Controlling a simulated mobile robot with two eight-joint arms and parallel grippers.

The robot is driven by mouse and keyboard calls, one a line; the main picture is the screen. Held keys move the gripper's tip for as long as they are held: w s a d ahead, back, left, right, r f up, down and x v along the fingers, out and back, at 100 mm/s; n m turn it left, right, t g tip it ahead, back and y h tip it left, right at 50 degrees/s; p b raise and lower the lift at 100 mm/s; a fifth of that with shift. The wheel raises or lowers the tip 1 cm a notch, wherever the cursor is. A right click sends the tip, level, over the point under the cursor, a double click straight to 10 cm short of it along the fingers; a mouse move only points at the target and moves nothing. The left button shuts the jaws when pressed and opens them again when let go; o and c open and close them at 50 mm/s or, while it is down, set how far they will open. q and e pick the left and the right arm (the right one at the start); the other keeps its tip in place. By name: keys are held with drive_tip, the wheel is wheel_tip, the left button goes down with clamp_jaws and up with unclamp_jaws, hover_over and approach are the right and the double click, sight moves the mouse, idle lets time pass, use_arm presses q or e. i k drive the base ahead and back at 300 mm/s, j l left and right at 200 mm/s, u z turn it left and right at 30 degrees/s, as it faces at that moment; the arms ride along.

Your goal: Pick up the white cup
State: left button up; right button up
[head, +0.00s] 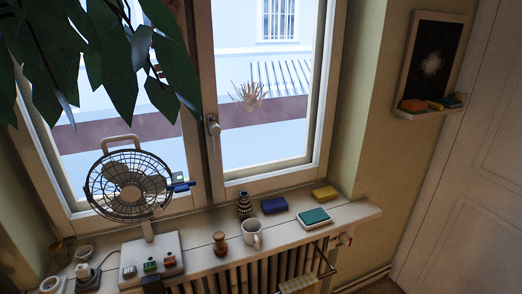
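A white cup (251,234) stands upright on the window sill (350,213), near its front edge and right of the sill's middle. Its handle appears to face the front right. Neither of my grippers shows in the head view, and nothing is holding the cup.
Around the cup stand a small wooden object (220,244), a striped vase (244,205), a blue block (274,205) and a green-topped box (314,218). A fan (130,187) stands to the left. Leaves (85,50) hang at upper left. A radiator (265,275) is below the sill.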

sight(252, 227)
drive_tip(key=i+l+u, duration=0.5)
drive_tip(key=l, duration=0.15)
drive_tip(key=i+l+u, duration=0.1)
drive_tip(key=l+u, duration=0.15)
drive_tip(key=l, duration=0.1)
